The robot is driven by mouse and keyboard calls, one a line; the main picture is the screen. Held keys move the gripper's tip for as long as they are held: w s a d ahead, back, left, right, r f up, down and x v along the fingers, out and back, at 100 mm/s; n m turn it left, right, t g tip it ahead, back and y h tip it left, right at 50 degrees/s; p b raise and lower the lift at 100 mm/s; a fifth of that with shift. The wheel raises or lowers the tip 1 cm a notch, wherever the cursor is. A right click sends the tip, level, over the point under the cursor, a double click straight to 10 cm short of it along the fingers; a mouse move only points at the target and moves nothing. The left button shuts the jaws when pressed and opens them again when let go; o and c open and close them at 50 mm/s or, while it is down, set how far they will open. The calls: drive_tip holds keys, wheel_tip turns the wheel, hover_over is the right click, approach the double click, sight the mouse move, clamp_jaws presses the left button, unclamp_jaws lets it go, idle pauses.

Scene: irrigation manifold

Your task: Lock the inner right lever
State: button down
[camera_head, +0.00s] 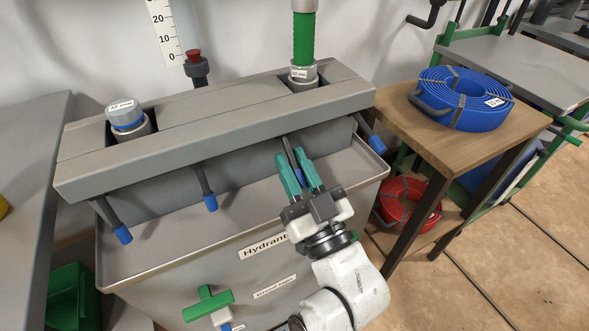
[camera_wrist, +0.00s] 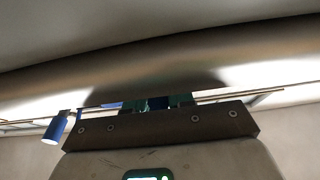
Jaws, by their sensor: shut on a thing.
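The inner right lever (camera_head: 288,146) comes out from under the grey manifold beam (camera_head: 215,138), a dark rod with a blue tip. My gripper (camera_head: 293,158) is around this lever, its two teal fingers on either side and shut on it. Part of the blue tip shows between the fingers. In the wrist view the teal fingers (camera_wrist: 155,102) are small and mostly hidden behind my gripper's body. The inner left lever (camera_head: 205,185), the outer left lever (camera_head: 119,226) and the outer right lever (camera_head: 371,138) also hang out with blue tips.
A green pipe (camera_head: 304,40) and a blue-ringed cap (camera_head: 126,117) stand in the beam. The grey tank rim (camera_head: 150,268) runs below the levers. A wooden table (camera_head: 405,108) with a blue hose coil (camera_head: 462,98) stands close on the right. A green-handled valve (camera_head: 208,304) is at the front.

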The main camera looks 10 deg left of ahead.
drive_tip(key=c, duration=1)
unclamp_jaws()
drive_tip(key=shift+c, duration=0.2)
drive_tip(key=b+v, duration=0.4)
drive_tip(key=v, duration=0.6)
drive_tip(key=shift+s+d, duration=0.2)
drive_tip(key=shift+s, duration=0.15)
drive_tip(key=shift+f, duration=0.1)
drive_tip(key=shift+c, duration=0.3)
